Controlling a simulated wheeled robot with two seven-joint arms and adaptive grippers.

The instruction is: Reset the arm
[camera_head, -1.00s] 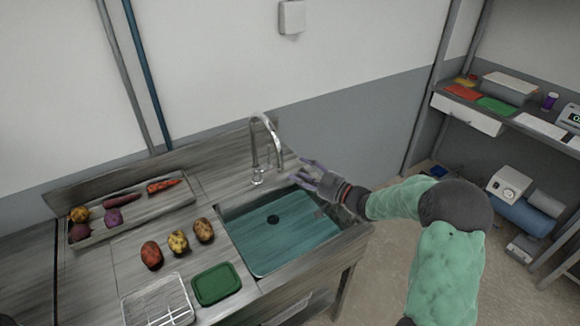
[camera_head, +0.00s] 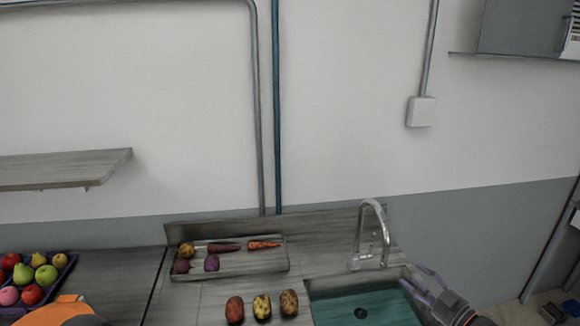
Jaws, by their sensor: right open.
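My right gripper (camera_head: 424,287) shows at the lower right, at the right edge of the sink, near the faucet. Its fingers are spread open with nothing between them, and most of its arm is below the picture. At the lower left an orange and dark part, which may belong to my left arm, shows at the bottom edge. My left gripper itself is not in view.
The sink (camera_head: 362,310) has a tall curved faucet (camera_head: 372,232) behind it. Several potatoes (camera_head: 262,307) lie left of it. A tray (camera_head: 270,266) of vegetables stands behind them. A fruit tray (camera_head: 66,270) is at the far left. A shelf (camera_head: 65,169) hangs above.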

